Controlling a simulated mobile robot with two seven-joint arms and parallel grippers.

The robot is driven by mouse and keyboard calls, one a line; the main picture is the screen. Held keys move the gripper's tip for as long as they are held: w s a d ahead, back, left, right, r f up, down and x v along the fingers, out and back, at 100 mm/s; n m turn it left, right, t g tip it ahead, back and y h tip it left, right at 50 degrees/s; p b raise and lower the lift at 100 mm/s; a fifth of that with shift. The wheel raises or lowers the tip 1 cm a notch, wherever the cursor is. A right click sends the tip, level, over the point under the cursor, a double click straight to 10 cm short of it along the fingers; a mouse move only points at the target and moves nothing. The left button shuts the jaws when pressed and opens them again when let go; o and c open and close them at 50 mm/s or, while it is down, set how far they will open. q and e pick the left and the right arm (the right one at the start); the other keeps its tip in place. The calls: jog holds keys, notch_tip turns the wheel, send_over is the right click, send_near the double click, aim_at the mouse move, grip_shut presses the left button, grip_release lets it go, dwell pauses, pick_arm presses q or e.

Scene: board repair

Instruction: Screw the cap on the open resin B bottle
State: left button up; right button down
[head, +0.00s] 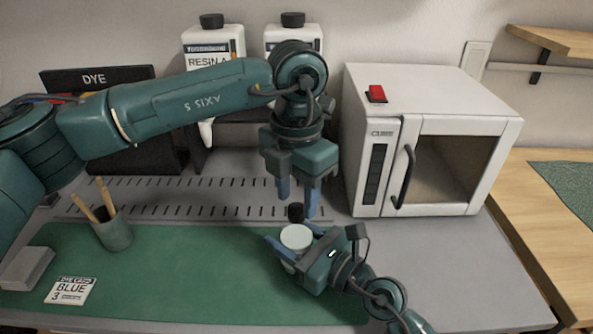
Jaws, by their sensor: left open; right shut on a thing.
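A resin A bottle (212,47) and a similar black-capped bottle (292,35), its label hidden, stand at the back. A white oven (435,95) is right, a brush cup (114,235) left. A blue dye card (71,290) and grey block (27,268) lie front left.

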pick_arm(q)
jog(key=shift+f, duration=0.8)
grip_shut()
jog(key=shift+o, duration=0.8)
grip_release()
jog(key=shift+r, duration=0.15)
notch_tip(320, 180, up, 12)
